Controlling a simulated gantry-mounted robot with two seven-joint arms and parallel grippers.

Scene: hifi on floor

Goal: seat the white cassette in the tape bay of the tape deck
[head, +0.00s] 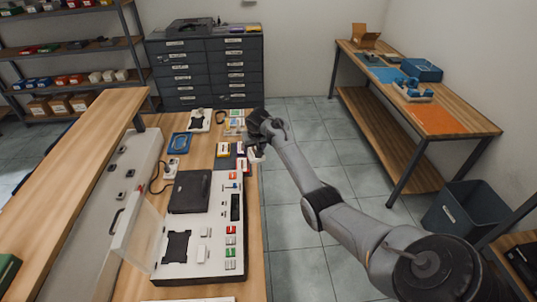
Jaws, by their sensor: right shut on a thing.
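The tape deck (218,262) is a white panel on the wooden bench. Its tape bay (177,246), a dark recess, is at the near left of the panel, with a clear lid (144,237) standing open on its left. My right gripper (255,152) is over the bench's right edge, beyond the deck. It is shut on a small pale thing that looks like the white cassette (257,157), mostly hidden by the fingers. The gripper is well apart from the bay. My left gripper is not in view.
A dark flap (190,191) covers the deck's far left part. Several cassettes (223,149) lie in a dark holder beyond the deck, close to my right gripper. A blue tray (179,143) and a raised shelf (75,170) are on the left.

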